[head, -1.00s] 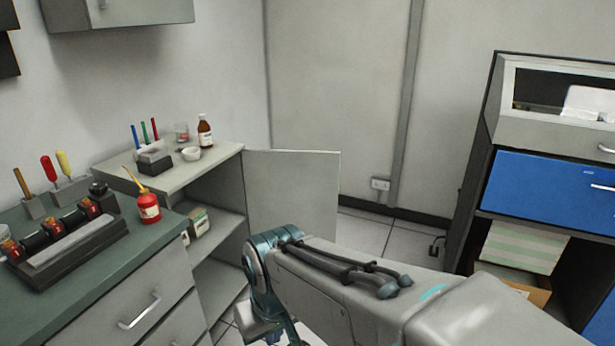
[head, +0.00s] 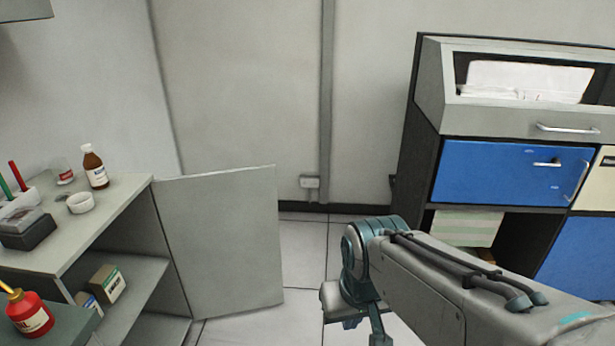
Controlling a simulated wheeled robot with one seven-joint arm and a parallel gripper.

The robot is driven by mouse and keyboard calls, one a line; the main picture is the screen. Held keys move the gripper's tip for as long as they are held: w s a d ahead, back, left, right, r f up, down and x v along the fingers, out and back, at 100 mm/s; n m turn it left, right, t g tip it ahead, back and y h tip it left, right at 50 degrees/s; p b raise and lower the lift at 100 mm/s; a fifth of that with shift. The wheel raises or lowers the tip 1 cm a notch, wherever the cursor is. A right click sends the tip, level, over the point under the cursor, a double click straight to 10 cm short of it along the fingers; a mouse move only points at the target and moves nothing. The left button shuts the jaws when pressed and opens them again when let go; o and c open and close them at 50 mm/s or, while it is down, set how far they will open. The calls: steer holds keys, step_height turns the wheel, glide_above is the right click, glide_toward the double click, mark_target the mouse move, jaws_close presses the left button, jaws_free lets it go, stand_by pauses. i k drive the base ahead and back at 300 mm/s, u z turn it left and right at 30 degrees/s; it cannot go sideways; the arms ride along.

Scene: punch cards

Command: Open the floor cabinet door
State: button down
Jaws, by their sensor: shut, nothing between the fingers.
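The floor cabinet (head: 110,215) stands at the left in the head view, with its shelves exposed. Its plain grey door (head: 225,240) stands wide open, swung out from the cabinet's far front edge. My arm reaches in from the lower right and bends down at a teal joint, right of the door. A gap of floor shows between the arm and the door. My gripper is out of view below the bottom edge.
A brown bottle (head: 95,166), a white dish (head: 80,203) and pens stand on the cabinet top. Small boxes (head: 108,284) lie on the shelf. A red oil can (head: 30,315) is at lower left. A blue-fronted cabinet (head: 510,175) stands at right. Tiled floor lies between.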

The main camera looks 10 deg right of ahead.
mark_target(221, 228)
steer(key=z, duration=0.15)
steer(key=i, duration=0.65)
steer(key=u, duration=0.55)
steer(key=i, duration=1)
steer(key=u, duration=0.2)
